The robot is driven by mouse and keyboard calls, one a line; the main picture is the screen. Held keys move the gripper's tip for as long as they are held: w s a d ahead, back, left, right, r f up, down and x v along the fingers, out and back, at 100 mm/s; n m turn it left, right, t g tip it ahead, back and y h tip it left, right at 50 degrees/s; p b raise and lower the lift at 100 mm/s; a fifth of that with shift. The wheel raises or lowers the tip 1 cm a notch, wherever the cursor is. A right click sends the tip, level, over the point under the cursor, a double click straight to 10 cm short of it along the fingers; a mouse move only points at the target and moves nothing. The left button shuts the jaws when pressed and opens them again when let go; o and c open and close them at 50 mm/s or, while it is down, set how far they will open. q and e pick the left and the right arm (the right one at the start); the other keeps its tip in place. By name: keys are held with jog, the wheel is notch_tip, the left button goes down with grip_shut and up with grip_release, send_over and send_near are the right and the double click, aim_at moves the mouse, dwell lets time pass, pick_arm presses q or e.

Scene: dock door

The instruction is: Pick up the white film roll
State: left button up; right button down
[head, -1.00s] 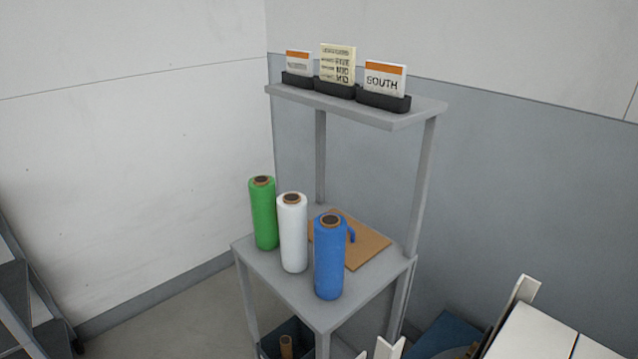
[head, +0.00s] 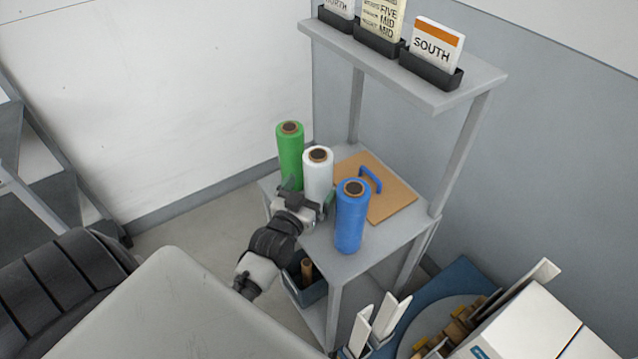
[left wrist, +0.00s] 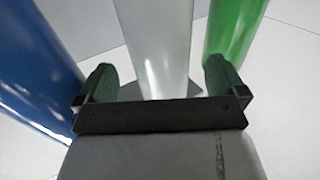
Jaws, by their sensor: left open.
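The white film roll (head: 318,172) stands upright on the grey shelf, between the green roll (head: 290,150) and the blue roll (head: 352,218). My left gripper (head: 308,193) is at its near side, low on the roll, and hides its lower part. In the left wrist view the gripper (left wrist: 160,85) is open, with one green-padded finger on each side of the white roll (left wrist: 155,45). Gaps show between the fingers and the roll. The left finger is close to the blue roll (left wrist: 35,70), and the right finger is close to the green roll (left wrist: 236,28). My right gripper is not seen.
A brown board (head: 393,203) with a blue handle lies behind the rolls on the shelf (head: 340,262). An upper shelf (head: 470,85) holds black card holders. A bin (head: 305,288) sits below. A white box and blue tray (head: 425,310) are at lower right.

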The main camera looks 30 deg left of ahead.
pick_arm(q)
jog(key=w, duration=0.2)
jog(key=w+p, duration=0.1)
jog(key=shift+w+a+r, duration=0.25)
jog(key=shift+w, duration=0.1)
jog(key=shift+w+a+f, duration=0.1)
jog(key=shift+w+f, duration=0.05)
jog(key=shift+w, duration=0.3)
jog(key=shift+s, duration=0.1)
jog(key=shift+c, duration=1.1)
jog(key=c, duration=1)
jog(key=shift+c, duration=0.4)
